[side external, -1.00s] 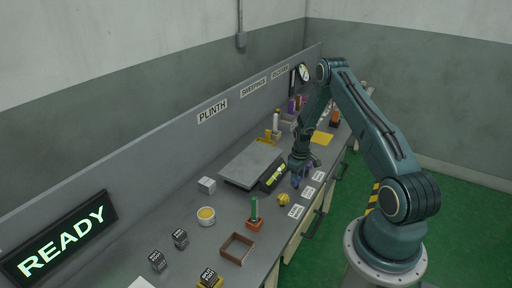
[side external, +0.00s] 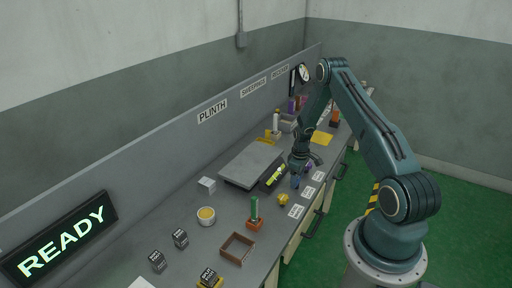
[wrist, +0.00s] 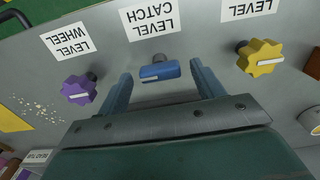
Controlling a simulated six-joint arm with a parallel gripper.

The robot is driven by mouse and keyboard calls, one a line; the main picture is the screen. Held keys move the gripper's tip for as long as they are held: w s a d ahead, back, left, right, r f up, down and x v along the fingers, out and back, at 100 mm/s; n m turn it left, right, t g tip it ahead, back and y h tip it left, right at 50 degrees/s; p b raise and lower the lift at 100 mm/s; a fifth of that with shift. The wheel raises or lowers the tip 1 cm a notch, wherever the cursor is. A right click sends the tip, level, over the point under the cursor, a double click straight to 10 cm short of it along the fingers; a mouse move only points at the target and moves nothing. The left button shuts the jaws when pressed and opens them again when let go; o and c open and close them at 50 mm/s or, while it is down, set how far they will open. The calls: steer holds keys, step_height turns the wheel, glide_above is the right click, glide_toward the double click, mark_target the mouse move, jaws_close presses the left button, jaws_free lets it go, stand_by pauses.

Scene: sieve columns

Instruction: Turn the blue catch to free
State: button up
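My gripper (wrist: 162,73) is open, with one finger to each side of the catch and visible gaps between. I cannot tell whether the fingertips reach down to its height. In the side view my gripper (side external: 300,162) is over the bench front, just above the small blue catch (side external: 295,182).
In the wrist view a purple knob (wrist: 77,90) sits left of the catch and a yellow knob (wrist: 260,57) right. The side view shows a grey plate (side external: 250,162), a green-yellow level (side external: 276,177), a brown frame (side external: 237,249) and a lit "READY" sign (side external: 62,240).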

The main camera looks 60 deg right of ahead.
steer(key=shift+r, duration=0.1)
step_height(320, 180, up, 14)
steer(key=shift+f, duration=0.2)
stand_by(0.8)
steer(key=w+a+r+t+h, duration=0.1)
steer(key=a+r+t, duration=0.1)
steer(key=a+r, duration=1.9)
steer(key=s+a+r+t, duration=0.1)
steer(key=s+a+r, duration=0.3)
steer(key=s+a, duration=0.3)
steer(key=s+a+r+t+y, duration=0.1)
steer(key=s+a+r+t, duration=0.1)
steer(key=s+a+r, duration=0.3)
steer(key=s+a, duration=0.3)
steer(key=s, duration=0.2)
steer(key=shift+s+r+t, duration=0.25)
steer(key=shift+s+t, duration=0.05)
steer(key=shift+s, duration=0.05)
